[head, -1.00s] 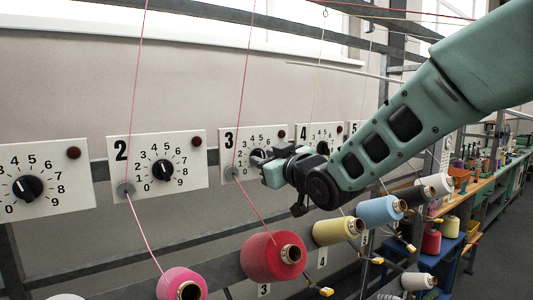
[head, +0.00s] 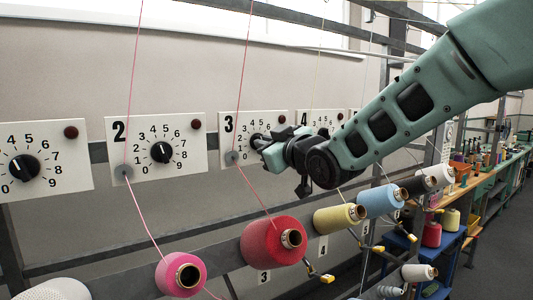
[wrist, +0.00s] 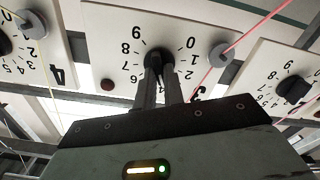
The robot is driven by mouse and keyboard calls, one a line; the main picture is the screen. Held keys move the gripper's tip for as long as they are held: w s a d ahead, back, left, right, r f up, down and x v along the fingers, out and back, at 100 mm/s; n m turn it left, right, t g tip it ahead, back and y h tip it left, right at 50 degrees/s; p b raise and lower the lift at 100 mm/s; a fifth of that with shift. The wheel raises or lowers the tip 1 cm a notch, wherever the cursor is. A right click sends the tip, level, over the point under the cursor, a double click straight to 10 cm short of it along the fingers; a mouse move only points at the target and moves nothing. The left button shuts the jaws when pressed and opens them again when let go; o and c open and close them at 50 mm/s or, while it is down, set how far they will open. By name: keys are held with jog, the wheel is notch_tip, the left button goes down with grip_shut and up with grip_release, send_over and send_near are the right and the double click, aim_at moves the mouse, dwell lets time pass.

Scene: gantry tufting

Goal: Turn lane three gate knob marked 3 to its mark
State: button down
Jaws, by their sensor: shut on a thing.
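The lane three panel (head: 226,155) is a white plate with a black "3" and a dial of digits. Its black knob (head: 257,142) is partly hidden by my gripper in the head view. My gripper (head: 263,147) is in front of the panel. In the wrist view the panel is upside down, and my gripper (wrist: 157,75) has both fingers shut on the dark knob (wrist: 154,55). The fingers cover the lower part of the dial, and I cannot make out the knob's pointer or any separate mark. A dark red lamp (wrist: 107,85) sits on the panel's corner.
The lane 2 panel (head: 140,165) stands to the left and the lane 4 panel (head: 312,118) to the right, close behind my arm. A red thread (head: 241,85) runs down past the lane three panel to a red spool (head: 265,240). More spools sit below the panels.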

jog(key=shift+f+n+b, duration=0.15)
jog(key=shift+n+b, duration=2.35)
jog(key=shift+b, duration=1.35)
jog(key=shift+f+n+b, duration=0.15)
jog(key=shift+n+b, duration=2.35)
jog(key=shift+b, duration=1.3)
jog(key=shift+r, duration=0.1)
jog(key=c, duration=1.5)
grip_release()
jog(key=shift+s, duration=0.15)
